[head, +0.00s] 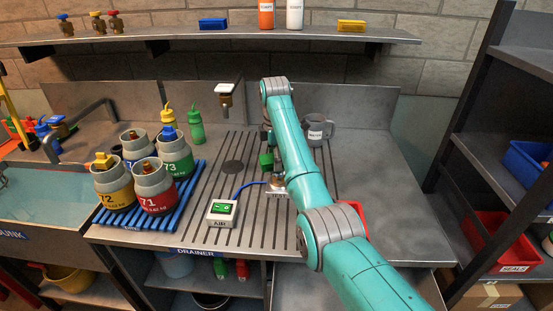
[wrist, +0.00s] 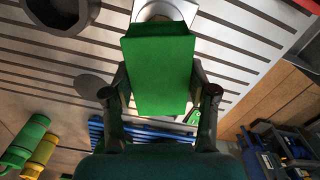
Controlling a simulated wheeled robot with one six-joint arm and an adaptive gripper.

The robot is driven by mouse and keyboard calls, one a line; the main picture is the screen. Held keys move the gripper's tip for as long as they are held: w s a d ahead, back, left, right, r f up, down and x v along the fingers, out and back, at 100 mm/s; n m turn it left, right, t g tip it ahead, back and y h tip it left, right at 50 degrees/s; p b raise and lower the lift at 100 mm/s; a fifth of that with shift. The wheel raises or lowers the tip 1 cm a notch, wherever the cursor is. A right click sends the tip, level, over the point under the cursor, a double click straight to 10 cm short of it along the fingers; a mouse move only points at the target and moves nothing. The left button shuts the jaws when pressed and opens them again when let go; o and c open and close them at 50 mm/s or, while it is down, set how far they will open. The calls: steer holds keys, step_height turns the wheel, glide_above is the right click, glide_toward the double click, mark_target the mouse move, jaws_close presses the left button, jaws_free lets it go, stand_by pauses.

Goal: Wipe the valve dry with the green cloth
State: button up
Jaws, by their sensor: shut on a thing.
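My gripper (head: 268,148) is shut on the green cloth (head: 266,161), a thick pad-like piece. In the wrist view the cloth (wrist: 158,70) sits between the two fingers (wrist: 160,95) and fills the middle. A small brass-coloured valve or fitting (head: 277,182) shows on a pale block just below and right of the cloth in the head view, partly hidden by my arm. Whether the cloth touches it, I cannot tell. In the wrist view a pale round-topped part (wrist: 165,10) shows past the cloth's far edge; the cloth hides the rest.
A blue rack (head: 150,215) with several numbered cylinders stands left. A white AIR box (head: 221,212) with a blue hose lies in front.

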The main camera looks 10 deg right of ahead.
steer(key=shift+s+a+f, duration=0.1)
steer(key=shift+a+f, duration=0.05)
steer(key=shift+a, duration=0.35)
steer(key=shift+r, duration=1.1)
